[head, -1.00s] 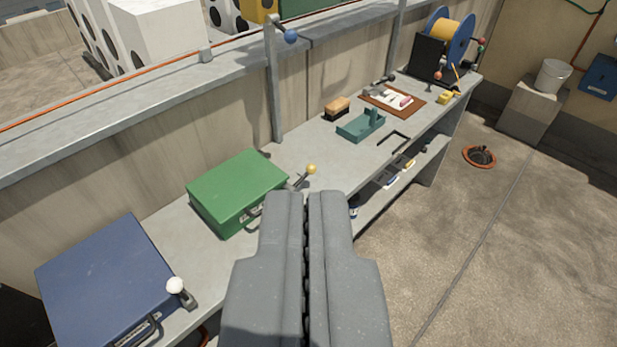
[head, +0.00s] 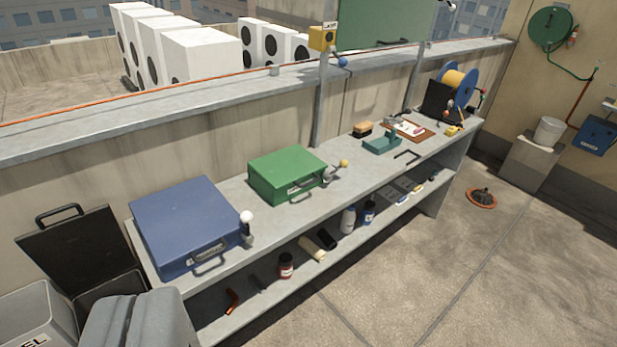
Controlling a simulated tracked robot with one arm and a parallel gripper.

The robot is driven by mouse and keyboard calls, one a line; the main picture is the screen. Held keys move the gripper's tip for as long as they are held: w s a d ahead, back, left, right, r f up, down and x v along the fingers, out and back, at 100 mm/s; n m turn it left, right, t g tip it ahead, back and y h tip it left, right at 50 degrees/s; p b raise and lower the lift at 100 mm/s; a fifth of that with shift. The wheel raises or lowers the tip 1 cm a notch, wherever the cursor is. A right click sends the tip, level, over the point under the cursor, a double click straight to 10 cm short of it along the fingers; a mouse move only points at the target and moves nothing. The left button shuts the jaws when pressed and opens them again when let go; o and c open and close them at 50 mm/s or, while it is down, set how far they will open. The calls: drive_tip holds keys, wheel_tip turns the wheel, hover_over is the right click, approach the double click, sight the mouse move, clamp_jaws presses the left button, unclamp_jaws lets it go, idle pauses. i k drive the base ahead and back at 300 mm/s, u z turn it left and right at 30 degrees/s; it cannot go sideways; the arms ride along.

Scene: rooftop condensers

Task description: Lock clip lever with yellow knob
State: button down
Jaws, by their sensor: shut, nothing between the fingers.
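The yellow knob (head: 344,163) tops a short clip lever (head: 334,173) at the right end of the green case (head: 287,174), which lies closed on the bench. The lever leans up and to the right; whether it is locked I cannot tell. A white knob (head: 246,217) tops a similar lever at the right end of the blue case (head: 187,224), left of the green one. My gripper (head: 140,300) is at the bottom left, its fingers together and empty, partly cut off by the picture edge. It is well apart from the yellow knob.
The grey bench (head: 222,207) runs along the parapet, with bottles and tools on its lower shelf. A teal tray (head: 382,144), brush, clipboard and cable reel (head: 455,88) stand farther right. The floor at right is mostly clear.

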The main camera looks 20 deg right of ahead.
sight(344, 163)
drive_tip(key=u, duration=0.1)
drive_tip(key=k, duration=0.4)
drive_tip(key=u, duration=0.2)
drive_tip(key=i, duration=0.9)
drive_tip(key=z, duration=0.35)
drive_tip(key=i, duration=1.35)
drive_tip(key=z, duration=1.35)
drive_tip(key=i, duration=1.05)
drive_tip(key=z, duration=0.7)
